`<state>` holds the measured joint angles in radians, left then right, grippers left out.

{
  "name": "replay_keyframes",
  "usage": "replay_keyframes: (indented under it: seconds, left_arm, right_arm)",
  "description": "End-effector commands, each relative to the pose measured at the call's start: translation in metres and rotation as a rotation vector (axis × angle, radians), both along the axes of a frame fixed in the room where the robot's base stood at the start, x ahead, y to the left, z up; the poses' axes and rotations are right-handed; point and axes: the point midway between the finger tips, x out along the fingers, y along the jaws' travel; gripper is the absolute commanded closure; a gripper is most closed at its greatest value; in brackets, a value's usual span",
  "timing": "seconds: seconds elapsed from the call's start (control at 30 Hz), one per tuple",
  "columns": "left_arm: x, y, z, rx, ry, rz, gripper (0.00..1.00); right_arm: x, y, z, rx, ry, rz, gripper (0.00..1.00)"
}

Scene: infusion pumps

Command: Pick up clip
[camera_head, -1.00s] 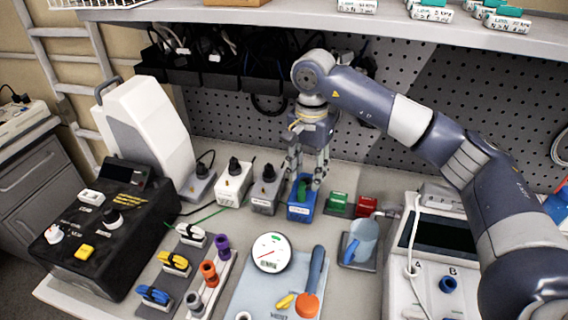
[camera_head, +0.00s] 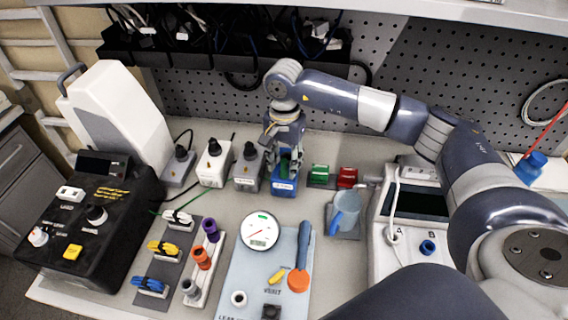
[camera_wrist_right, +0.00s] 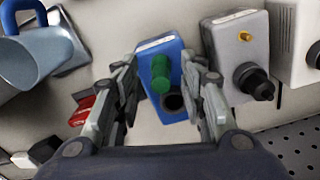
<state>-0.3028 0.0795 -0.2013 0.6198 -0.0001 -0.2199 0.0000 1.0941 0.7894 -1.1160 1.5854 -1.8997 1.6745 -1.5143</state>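My right gripper (camera_head: 284,162) points down over a blue box (camera_head: 284,187) with a white label. In the right wrist view its two fingers (camera_wrist_right: 163,70) are open, one on each side of the blue box (camera_wrist_right: 172,52). A green upright piece (camera_wrist_right: 161,73) on the box lies between the fingers with gaps on both sides. Clip-like pieces lie on a grey strip at the left: white (camera_head: 178,217), yellow (camera_head: 164,247) and blue (camera_head: 150,286). I cannot tell which piece is the clip meant. My left gripper is not in view.
A grey box (camera_head: 249,178) with a black knob stands close left of the blue box. Green (camera_head: 319,174) and red (camera_head: 347,177) blocks stand to its right. A jug (camera_head: 345,211) and a light tray (camera_head: 240,282) are nearer. A pegboard (camera_head: 215,105) rises behind.

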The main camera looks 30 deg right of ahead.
Motion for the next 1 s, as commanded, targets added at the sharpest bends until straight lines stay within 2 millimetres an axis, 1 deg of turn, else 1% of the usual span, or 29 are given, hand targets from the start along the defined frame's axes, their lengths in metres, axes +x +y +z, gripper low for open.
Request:
replay_keyframes:
  seconds: [0.2,0.23,0.27,0.3,0.37,0.4,0.8,0.93,1.0]
  left_arm:
    - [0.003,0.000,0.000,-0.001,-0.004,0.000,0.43]
    - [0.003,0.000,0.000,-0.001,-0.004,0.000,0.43]
    - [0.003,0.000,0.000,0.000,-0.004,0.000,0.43]
    - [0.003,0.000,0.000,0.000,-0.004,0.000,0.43]
    - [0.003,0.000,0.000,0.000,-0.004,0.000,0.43]
    - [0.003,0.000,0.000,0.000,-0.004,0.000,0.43]
    - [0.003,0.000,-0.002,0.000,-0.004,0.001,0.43]
    - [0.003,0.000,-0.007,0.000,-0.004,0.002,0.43]
    - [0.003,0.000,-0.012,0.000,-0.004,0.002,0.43]
  right_arm:
    - [0.000,0.000,-0.002,0.001,-0.001,0.000,0.62]
    - [0.000,0.000,-0.002,0.001,-0.001,0.000,0.66]
    - [0.000,0.000,-0.002,0.001,-0.001,0.000,0.73]
    - [0.000,0.000,-0.002,0.001,-0.001,0.000,0.82]
    - [0.000,0.000,-0.002,0.001,-0.001,0.000,0.96]
    - [0.000,0.000,-0.001,0.001,-0.001,0.000,1.00]
    - [0.001,0.000,0.000,0.000,-0.002,0.000,1.00]
    - [0.002,0.000,0.007,0.001,-0.006,0.000,1.00]
    - [0.002,0.000,0.013,0.001,-0.006,-0.001,1.00]
